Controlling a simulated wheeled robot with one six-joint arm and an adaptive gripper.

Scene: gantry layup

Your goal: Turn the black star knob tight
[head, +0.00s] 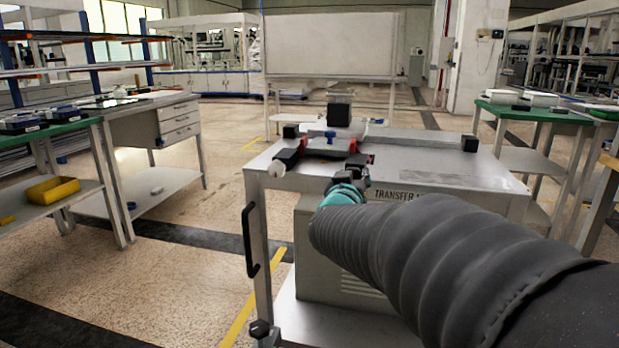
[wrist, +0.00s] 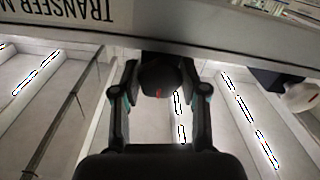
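In the wrist view a black knob-like part (wrist: 160,78) with a small red mark sits between the fingers of my gripper (wrist: 160,70). It is dark, and its star shape is not clear. The fingers stand apart on either side of it; I cannot tell whether they touch it. In the head view my gripper (head: 347,180) is at the front edge of the grey cart (head: 450,160), below a fixture with black and red blocks (head: 328,144). The knob cannot be made out there, where my gripper and sleeved arm cover that spot.
A white knob (head: 278,169) on a black block sticks out at the cart's left front; it also shows in the wrist view (wrist: 300,97). A black handle (head: 250,240) hangs on the cart's left side. Green-topped benches (head: 50,130) stand left and right. The floor left is clear.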

